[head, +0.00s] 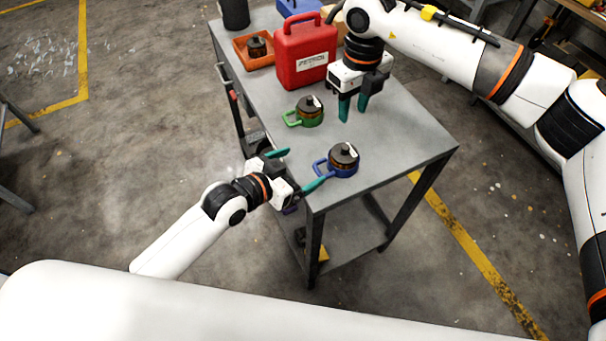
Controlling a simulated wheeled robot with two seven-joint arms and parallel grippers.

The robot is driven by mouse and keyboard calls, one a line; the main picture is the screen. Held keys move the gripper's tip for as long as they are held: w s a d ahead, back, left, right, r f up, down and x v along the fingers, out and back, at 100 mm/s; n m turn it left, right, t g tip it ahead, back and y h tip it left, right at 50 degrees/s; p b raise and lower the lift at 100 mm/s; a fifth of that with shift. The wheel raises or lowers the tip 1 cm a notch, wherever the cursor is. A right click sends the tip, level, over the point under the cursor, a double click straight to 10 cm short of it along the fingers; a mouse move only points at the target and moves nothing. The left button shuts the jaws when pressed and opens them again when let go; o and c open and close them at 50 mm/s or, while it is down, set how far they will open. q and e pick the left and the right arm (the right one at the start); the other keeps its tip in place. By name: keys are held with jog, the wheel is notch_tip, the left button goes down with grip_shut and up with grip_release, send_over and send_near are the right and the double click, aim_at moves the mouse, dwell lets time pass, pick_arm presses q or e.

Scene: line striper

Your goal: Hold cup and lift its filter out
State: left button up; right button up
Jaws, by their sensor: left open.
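A blue cup (345,172) with a dark filter (344,154) in its top stands upright near the front corner of the grey cart. Its blue handle points left. A green cup (310,121) with a similar dark filter (309,104) stands farther back, its handle also to the left. My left gripper (303,166) is open at the cart's left edge, its teal fingers spread toward the blue cup's handle. One fingertip is close to the handle; I cannot tell whether they touch. My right gripper (354,109) points down over the cart, right of the green cup, with a gap between its fingers and nothing held.
A red fuel can (305,55) stands behind the green cup. An orange tray (239,49) holds another dark-topped item. A black container (234,13) and a blue box (297,8) are at the far end. The cart's top (405,135) is clear on the right.

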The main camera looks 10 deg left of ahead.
aim_at(335, 163)
pick_arm(q)
jog(key=shift+s+d+r+m+h, duration=0.15)
jog(key=shift+s+d+m, duration=0.05)
jog(key=shift+s+d, duration=0.3)
jog(key=shift+s+d+r+m+h, duration=0.2)
jog(key=shift+s+d, duration=0.15)
jog(key=shift+s, duration=0.2)
jog(key=shift+d+f+g, duration=0.1)
jog(key=shift+d+g, duration=0.15)
jog(key=shift+g, duration=0.05)
jog(key=x, duration=1.1)
jog(key=shift+w+f, duration=0.1)
jog(key=shift+w, duration=0.2)
